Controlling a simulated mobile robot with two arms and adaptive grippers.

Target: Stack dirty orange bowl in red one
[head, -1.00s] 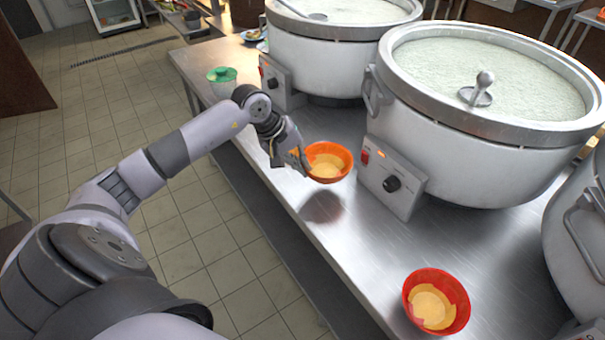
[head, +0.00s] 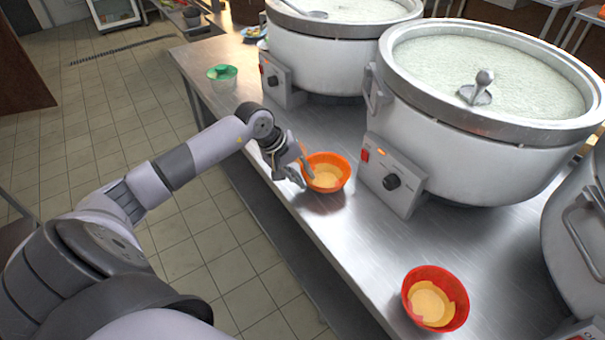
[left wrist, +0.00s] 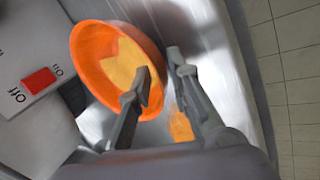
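The orange bowl (head: 327,174), with a pale yellowish residue inside, appears to rest on the steel counter beside the front stockpot's control box. My left gripper (head: 299,174) is at the bowl's left side. In the left wrist view, the gripper (left wrist: 160,70) has its fingers spread astride the rim of the orange bowl (left wrist: 92,62): one finger reaches over the inside, the other is outside, with a gap between them. The red bowl (head: 435,299), with similar residue, stands upright on the counter at the lower right, apart from the orange one. My right gripper is not in view.
Large stockpots (head: 480,110) of white congee line the counter's right side. A green and white bowl (head: 222,78) stands at the counter's far left. The steel counter (head: 365,245) is clear between the orange and red bowls; its left edge drops to the tiled floor.

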